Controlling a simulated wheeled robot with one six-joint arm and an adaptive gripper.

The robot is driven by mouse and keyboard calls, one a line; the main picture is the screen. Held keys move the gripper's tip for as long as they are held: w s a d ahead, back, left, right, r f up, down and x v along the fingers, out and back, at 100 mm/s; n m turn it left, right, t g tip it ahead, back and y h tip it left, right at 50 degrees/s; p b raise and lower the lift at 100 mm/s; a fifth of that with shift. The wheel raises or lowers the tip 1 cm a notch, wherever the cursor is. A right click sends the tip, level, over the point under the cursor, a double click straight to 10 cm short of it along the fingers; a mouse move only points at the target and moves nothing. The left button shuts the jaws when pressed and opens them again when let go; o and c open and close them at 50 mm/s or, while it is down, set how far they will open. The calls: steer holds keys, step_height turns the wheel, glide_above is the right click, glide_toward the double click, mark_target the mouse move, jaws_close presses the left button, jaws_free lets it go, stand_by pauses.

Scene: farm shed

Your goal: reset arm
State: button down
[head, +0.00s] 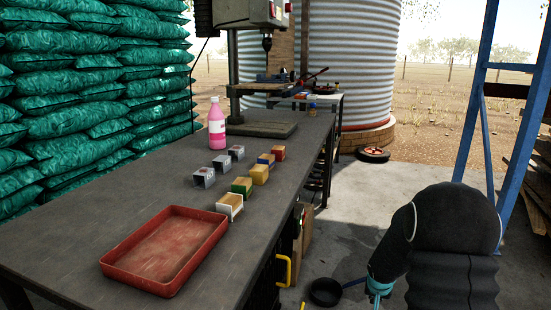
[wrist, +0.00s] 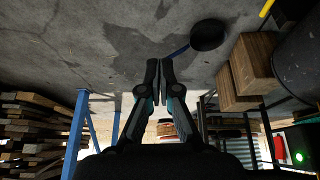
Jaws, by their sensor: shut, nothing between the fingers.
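My arm is at the right of the head view, off the bench and over the concrete floor. My gripper (wrist: 166,72) shows in the wrist view with its two fingers together and nothing between them. In the head view only a part of the gripper (head: 379,288) shows at the lower edge, and its fingertips are hard to make out there. The workbench (head: 70,240) is to the left of the arm, clear of it.
On the bench are a red tray (head: 165,250), a pink bottle (head: 217,125), several small blocks and a drill press (head: 265,125). A blue frame (head: 475,95) stands right of the arm.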

steer(key=s+a+r+n, duration=0.1)
steer(key=s+a+r, duration=0.4)
steer(key=s+r, duration=0.4)
steer(key=s+a+r+n+y, duration=0.1)
steer(key=s+a+r, duration=0.3)
steer(key=s+r, duration=0.5)
steer(key=s+a+r+n+t+y+p, duration=0.1)
steer(key=s+a+r+n, duration=0.1)
steer(key=s+a+r, duration=0.3)
steer(key=s+r, duration=0.4)
steer(key=s, duration=0.6)
steer(key=shift+a, duration=0.35)
steer(key=shift+w, duration=0.1)
